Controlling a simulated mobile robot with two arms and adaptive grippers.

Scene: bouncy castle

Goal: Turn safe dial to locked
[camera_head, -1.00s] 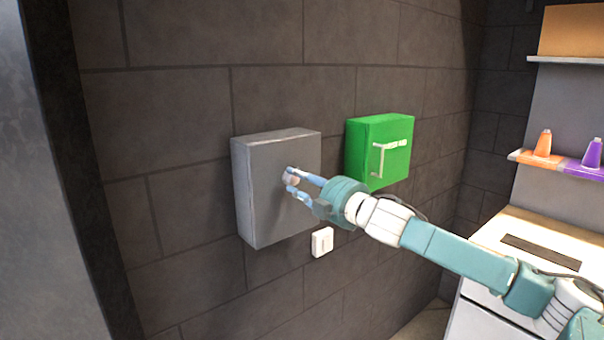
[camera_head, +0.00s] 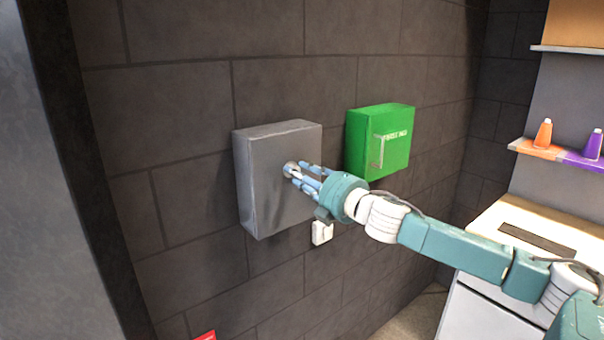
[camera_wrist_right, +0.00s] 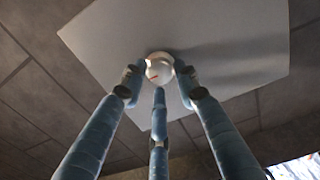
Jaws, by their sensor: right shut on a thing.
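The safe is a grey box (camera_head: 262,190) mounted on the dark block wall. Its pale round dial (camera_head: 289,169) is on the front face. In the right wrist view the white dial (camera_wrist_right: 159,68) sits between my fingertips, with a small reddish mark on its left side. My right gripper (camera_head: 297,174) reaches in from the right and is shut on the dial; in the wrist view its blue fingers (camera_wrist_right: 158,85) close around it from both sides and below. My left gripper is not in view.
A green first aid box (camera_head: 388,140) with a pale handle hangs right of the safe. A white switch (camera_head: 322,233) is below my gripper.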

